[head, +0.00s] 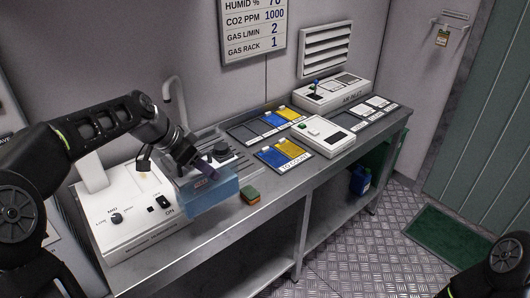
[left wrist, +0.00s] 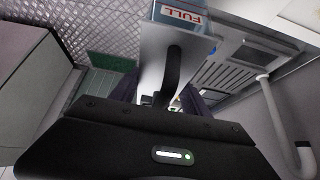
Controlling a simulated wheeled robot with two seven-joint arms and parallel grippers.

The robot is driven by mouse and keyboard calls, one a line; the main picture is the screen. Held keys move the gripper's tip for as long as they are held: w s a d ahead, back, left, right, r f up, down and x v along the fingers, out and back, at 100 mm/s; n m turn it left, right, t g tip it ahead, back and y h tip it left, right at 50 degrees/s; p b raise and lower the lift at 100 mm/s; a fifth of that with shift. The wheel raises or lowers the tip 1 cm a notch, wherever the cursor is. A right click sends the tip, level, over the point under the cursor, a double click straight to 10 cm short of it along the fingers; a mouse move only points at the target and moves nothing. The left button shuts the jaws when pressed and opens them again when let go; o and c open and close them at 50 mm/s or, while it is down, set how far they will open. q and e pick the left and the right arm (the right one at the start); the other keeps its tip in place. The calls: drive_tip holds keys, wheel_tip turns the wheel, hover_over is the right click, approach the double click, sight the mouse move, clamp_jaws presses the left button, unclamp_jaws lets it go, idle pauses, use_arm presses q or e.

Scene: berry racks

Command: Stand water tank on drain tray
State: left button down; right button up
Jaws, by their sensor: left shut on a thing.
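The water tank (head: 210,196) is a translucent blue box in the head view, beside the white machine and at the bench's front edge. In the left wrist view its top end (left wrist: 181,14) bears a "FULL" label. My left gripper (head: 204,172) is shut on the tank from above, and its fingers partly hide it. The drain tray (head: 238,160) is a grooved grey metal surface behind and right of the tank, below the tap. It also shows in the left wrist view (left wrist: 228,76). I cannot tell whether the tank touches the bench. My right gripper is out of view.
The white machine (head: 130,222) with knobs stands left of the tank. A sponge (head: 250,195) lies right of it near the edge. A tap (head: 176,98) rises behind. Blue and yellow cards (head: 285,154) and a white device (head: 323,134) lie further right.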

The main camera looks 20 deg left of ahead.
sight(208, 193)
use_arm(q)
drive_tip(key=shift+f+p, duration=0.35)
drive_tip(key=shift+f, duration=2.65)
wheel_tip(208, 193, down, 3)
drive_tip(key=shift+f+p, duration=0.15)
drive_tip(key=shift+p, duration=0.15)
drive_tip(key=shift+f, duration=0.2)
drive_tip(key=shift+f, duration=0.15)
drive_tip(key=c, duration=0.5)
unclamp_jaws()
drive_tip(key=shift+r, duration=0.2)
